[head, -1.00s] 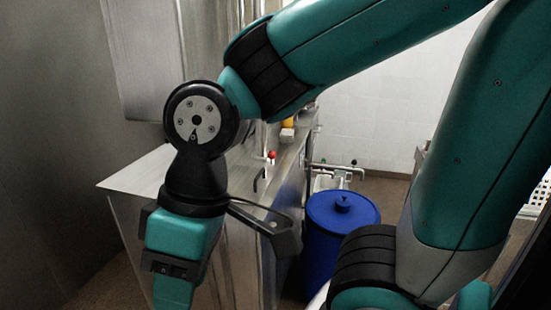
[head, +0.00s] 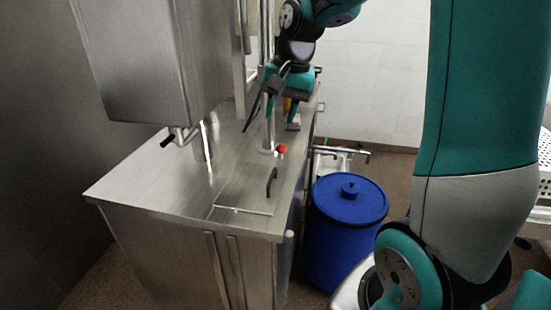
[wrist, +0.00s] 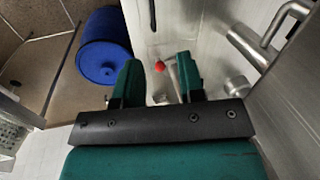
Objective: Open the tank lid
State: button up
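A flat steel lid (head: 243,200) with a black upright handle (head: 272,183) lies shut in the steel tank top (head: 150,180), near its front edge in the head view. Part of that handle shows at the top of the wrist view (wrist: 152,14). My gripper (head: 268,118) is above the back of the steel top, beyond the lid and apart from it. In the wrist view its two green fingers (wrist: 159,70) are spread, with nothing held between them. A red knob (wrist: 159,66) appears between the fingertips, farther off.
The red knob (head: 281,149) stands behind the lid, beside a vertical steel pipe (head: 268,110). A steel cabinet (head: 140,60) hangs above the left side. A blue barrel (head: 348,225) with a closed lid stands on the floor to the right. A yellow item (head: 287,106) is at the back.

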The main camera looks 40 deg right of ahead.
jog(key=d+m, duration=0.1)
jog(key=d, duration=0.2)
jog(key=p, duration=0.1)
send_near(273, 172)
jog(key=x, duration=0.8)
jog(key=shift+f, duration=0.2)
grip_shut()
